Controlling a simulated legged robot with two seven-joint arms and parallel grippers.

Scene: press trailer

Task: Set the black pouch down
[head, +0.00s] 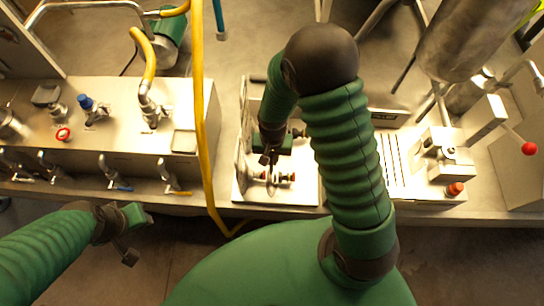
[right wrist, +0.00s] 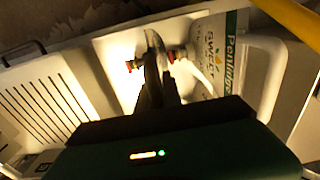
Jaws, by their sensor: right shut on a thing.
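My right gripper (head: 268,157) is over the pale tray-like station (head: 305,190) in the middle of the bench, pointing down. It is shut on a thin thing seen nearly edge-on, which I take to be the black pouch (head: 271,182). In the right wrist view the dark fingers (right wrist: 158,92) reach to this narrow pouch (right wrist: 153,48), between two small red-tipped fittings (right wrist: 133,65). Whether the pouch touches the station floor I cannot tell. My left gripper (head: 125,232) is empty at the lower left, off the bench front; its jaw opening is unclear.
A yellow hose (head: 200,110) hangs left of the station. Valves (head: 95,110) fill the left bench. A slotted plate (head: 395,165) and a box with a red knob (head: 455,188) are at right.

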